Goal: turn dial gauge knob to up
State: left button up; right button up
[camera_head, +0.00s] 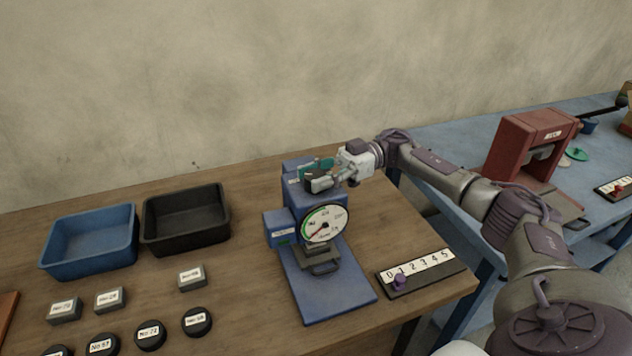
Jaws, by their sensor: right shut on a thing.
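The dial gauge (325,224) has a round white face with a green arc and a red needle, and is mounted on a blue stand (325,286) on the wooden table. My right gripper (318,178) reaches in from the right at the top of the stand. It is shut on a part there, most likely the knob, which the fingers mostly hide. A teal piece (318,165) shows beside the fingers. I cannot tell which way the knob points. My left gripper is not in view.
A blue bin (92,243) and a black bin (186,221) stand at the left, with several labelled blocks and discs in front. A numbered scale strip (422,270) with a purple peg lies right of the stand. A red frame (527,143) stands on the blue table.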

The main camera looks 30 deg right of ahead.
aim_at(325, 173)
jog(key=shift+g, duration=0.3)
jog(key=o, duration=1.1)
jog(key=shift+a, duration=0.1)
jog(key=shift+o, duration=0.2)
jog(key=shift+s+d, duration=0.1)
jog(key=shift+d, duration=3.65)
